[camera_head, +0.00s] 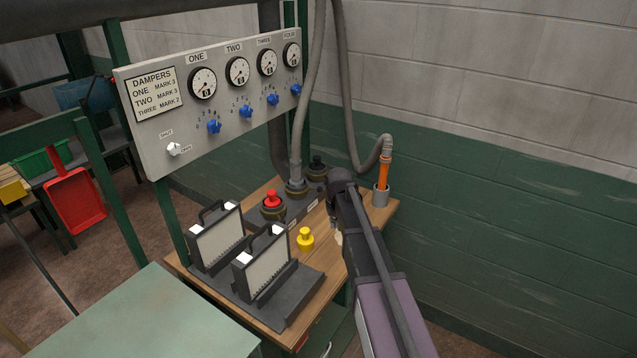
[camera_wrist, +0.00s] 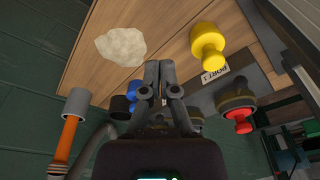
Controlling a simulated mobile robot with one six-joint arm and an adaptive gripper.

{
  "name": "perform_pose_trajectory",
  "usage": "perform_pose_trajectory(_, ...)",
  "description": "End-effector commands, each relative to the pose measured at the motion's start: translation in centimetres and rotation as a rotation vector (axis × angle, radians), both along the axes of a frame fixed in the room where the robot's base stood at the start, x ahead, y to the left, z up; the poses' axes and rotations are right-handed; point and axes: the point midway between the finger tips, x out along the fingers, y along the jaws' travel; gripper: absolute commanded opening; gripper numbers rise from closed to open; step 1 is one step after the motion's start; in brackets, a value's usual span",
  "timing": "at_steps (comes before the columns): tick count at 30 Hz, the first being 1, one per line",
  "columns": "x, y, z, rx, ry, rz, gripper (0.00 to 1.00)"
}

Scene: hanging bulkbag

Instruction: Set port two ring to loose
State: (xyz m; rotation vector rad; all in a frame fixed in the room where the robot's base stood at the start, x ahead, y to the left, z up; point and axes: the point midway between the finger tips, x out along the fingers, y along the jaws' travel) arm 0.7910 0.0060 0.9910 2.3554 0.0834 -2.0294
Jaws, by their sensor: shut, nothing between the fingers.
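A row of ports with dark rings stands along the back of the wooden bench. A red plug (camera_head: 271,198) sits in the nearest port, and it also shows in the wrist view (camera_wrist: 239,127). A grey hose runs down into the middle port (camera_head: 296,187), which I take to be port two; its ring setting is too small to read. A black plug (camera_head: 317,163) is in the far port. My gripper (camera_wrist: 162,66) is shut and empty, pointing down over the bench. In the wrist view its fingers and body hide most of the middle port.
A yellow plug (camera_head: 305,239) and a pale lump (camera_wrist: 120,46) are on the bench (camera_head: 321,264). An orange hose end (camera_head: 384,171) stands in a grey holder at the right. Two framed cases (camera_head: 217,243) stand at the front left. The dampers panel (camera_head: 230,125) rises behind.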

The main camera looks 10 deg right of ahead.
Motion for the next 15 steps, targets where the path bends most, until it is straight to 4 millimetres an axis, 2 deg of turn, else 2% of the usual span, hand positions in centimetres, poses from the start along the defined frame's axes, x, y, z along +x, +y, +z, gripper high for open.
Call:
perform_pose_trajectory(1, 2.9, 0.1, 0.3, 0.001, -0.010, 0.004, 0.00)
perform_pose_trajectory(15, 20.9, 0.5, 1.8, 0.007, -0.118, 0.044, 0.00)
